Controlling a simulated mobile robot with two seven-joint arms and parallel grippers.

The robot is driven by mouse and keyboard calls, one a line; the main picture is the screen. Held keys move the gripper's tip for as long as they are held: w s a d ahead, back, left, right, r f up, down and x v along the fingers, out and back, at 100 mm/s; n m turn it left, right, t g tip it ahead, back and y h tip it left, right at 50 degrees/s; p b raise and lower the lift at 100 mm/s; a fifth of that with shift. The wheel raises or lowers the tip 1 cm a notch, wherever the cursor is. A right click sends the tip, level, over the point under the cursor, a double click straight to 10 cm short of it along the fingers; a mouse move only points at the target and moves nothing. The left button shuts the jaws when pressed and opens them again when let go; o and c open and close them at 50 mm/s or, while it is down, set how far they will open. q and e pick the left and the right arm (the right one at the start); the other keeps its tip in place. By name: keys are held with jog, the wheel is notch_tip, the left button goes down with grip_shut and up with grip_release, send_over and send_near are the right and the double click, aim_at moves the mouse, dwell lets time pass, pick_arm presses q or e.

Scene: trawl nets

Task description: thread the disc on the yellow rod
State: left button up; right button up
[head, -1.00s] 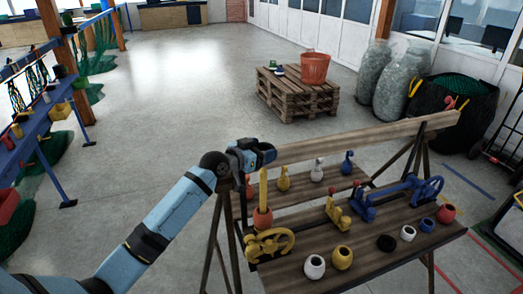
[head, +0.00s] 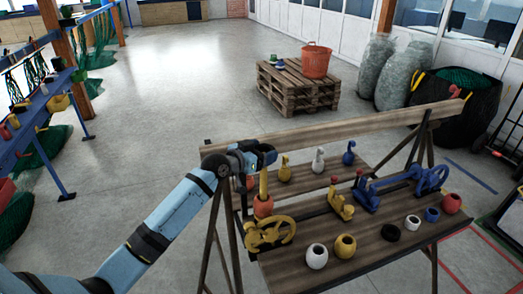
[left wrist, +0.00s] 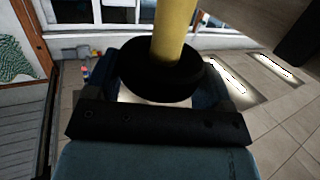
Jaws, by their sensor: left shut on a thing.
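The yellow rod (head: 263,183) stands upright at the left end of the bench, above a red float (head: 263,206). My left gripper (head: 262,158) is at the rod's top in the head view. In the left wrist view the gripper is shut on the black disc (left wrist: 158,85), a thick dark ring. The yellow rod also shows there (left wrist: 174,32), meeting the disc's middle; the disc appears to surround it, but I cannot tell how far the rod passes through. The head view hides the held disc behind the gripper. My right gripper is not in view.
A yellow wheel (head: 268,233) sits just below the rod. The wooden bench (head: 290,258) also holds floats, a black ring (head: 390,232) and a blue winch (head: 430,179). A raised beam (head: 330,130) runs along its back.

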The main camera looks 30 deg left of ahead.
pick_arm(q)
jog(key=shift+f, duration=0.15)
jog(key=o, duration=0.9)
jog(key=b+v, duration=0.2)
jog(key=v, duration=1.2)
jog(key=shift+b, duration=0.3)
